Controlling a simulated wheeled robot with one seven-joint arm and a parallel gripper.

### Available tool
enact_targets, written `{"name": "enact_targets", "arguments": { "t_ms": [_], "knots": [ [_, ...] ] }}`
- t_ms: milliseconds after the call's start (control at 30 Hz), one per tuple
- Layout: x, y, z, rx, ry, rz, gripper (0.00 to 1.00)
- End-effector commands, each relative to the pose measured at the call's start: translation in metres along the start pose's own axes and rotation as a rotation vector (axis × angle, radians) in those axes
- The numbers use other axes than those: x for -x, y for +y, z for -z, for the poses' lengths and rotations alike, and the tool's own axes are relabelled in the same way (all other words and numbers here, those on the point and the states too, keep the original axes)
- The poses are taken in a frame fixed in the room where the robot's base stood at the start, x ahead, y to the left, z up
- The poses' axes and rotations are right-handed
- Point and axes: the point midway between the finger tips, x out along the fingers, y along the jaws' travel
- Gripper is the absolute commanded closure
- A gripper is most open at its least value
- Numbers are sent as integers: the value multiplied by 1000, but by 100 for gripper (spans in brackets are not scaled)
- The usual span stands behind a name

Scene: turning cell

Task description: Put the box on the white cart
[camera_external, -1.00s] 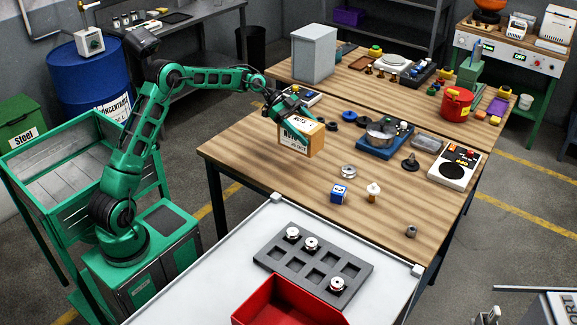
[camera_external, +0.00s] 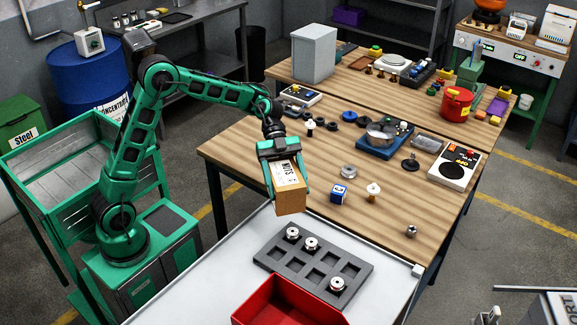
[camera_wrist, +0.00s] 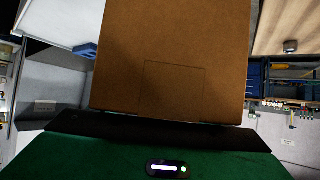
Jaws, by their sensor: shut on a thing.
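The box (camera_external: 291,201) is brown cardboard with a white label. My gripper (camera_external: 286,178) is shut on it, with green fingers on its sides, and holds it tilted in the air near the table's front edge, by the back edge of the white cart. In the wrist view the box (camera_wrist: 170,60) fills the middle of the picture. The white cart (camera_external: 190,285) stands in front of the wooden table. It carries a grey tray (camera_external: 285,269) with several square pockets and a few silver round parts, and a red bin (camera_external: 262,300).
The wooden table (camera_external: 235,150) holds a blue scale (camera_external: 385,145), a small blue cube (camera_external: 338,194), a white-topped piece (camera_external: 373,191) and a metal ring (camera_external: 348,171). The cart top is bare left of the grey tray and along its right edge.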

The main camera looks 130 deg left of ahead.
Motion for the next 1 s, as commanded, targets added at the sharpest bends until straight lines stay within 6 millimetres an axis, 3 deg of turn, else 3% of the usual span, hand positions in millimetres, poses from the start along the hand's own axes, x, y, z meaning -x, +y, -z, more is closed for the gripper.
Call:
{"name": "enact_targets", "arguments": {
  "t_ms": [100, 300, 533, 700, 1000],
  "knots": [
    [-30, 39, 22, -54, 1, -91, 78],
    [-71, 108, 50, -138, 5, -240, 78],
    [-99, 179, 72, -221, 15, -384, 78],
    [-108, 209, 79, -254, 21, -443, 78],
    [-122, 225, 80, -266, 23, -467, 78]
  ]
}}
